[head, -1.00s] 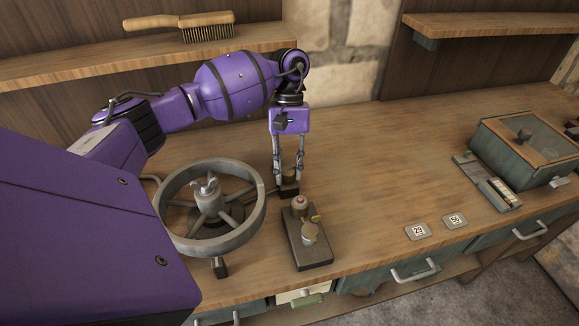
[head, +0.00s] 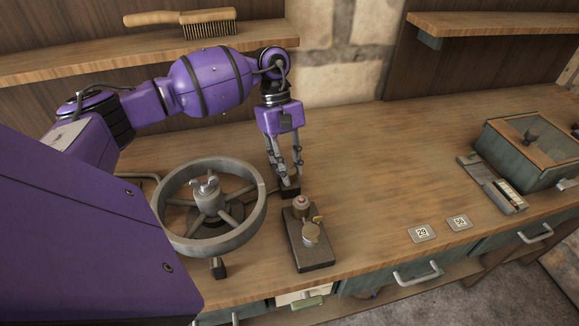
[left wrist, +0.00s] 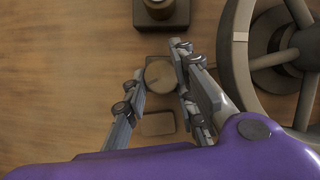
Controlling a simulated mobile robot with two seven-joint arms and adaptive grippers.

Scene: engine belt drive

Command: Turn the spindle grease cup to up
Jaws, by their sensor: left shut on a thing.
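The spindle grease cup is a small dark block (head: 290,192) with a round cap, standing on the bench just right of the spoked handwheel (head: 258,222). In the left wrist view its round brownish cap (left wrist: 160,76) has a thin line across it. My left gripper (head: 285,178) points down over the cup, leaning slightly, its fingers on either side of the cap and shut on it. In the head view the fingers mostly hide the cap. In the left wrist view the left gripper (left wrist: 160,72) shows both fingers beside the cap. My right gripper is out of view.
A dark base with a red-topped post and a brass-lever cup (head: 311,234) stands just in front. A small plate (left wrist: 158,124) lies beside the cup. The middle of the bench is clear.

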